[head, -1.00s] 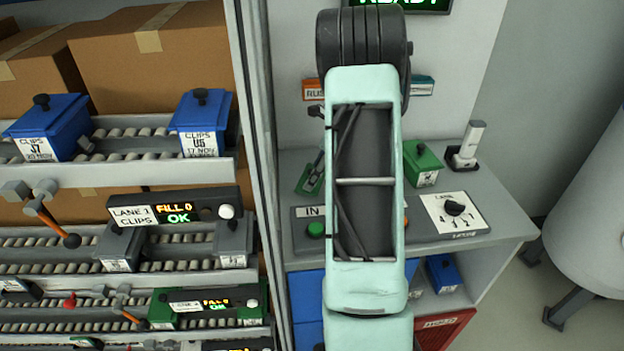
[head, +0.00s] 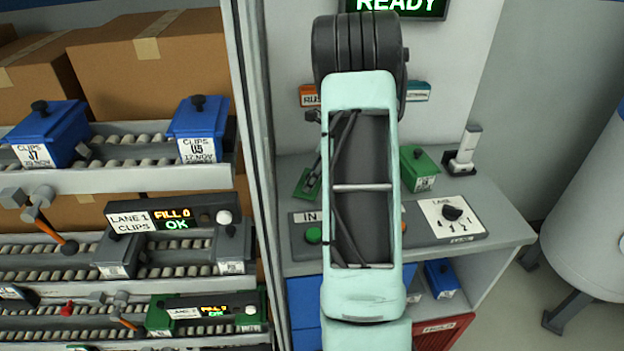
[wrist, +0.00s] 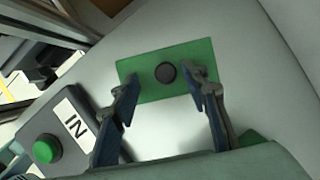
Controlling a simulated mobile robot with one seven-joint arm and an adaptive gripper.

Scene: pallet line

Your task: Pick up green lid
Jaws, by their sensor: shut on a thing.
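The green lid (wrist: 185,50) is a flat green plate with a round dark knob in its middle. In the wrist view it is at the top centre, over the pale bench top. My gripper (wrist: 164,77) is shut on the lid, its two fingers on either side of the knob; exact contact points are hard to make out. In the head view the lid (head: 307,186) shows at the left of my arm, with my gripper (head: 314,170) partly hidden. Whether the lid is clear of the bench cannot be told.
A control box with a green IN button (head: 313,236) stands close in front of the lid. A green box (head: 420,170), a dial panel (head: 452,217) and a small upright device (head: 465,150) stand right of my arm. A rack post (head: 262,180) is close at left.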

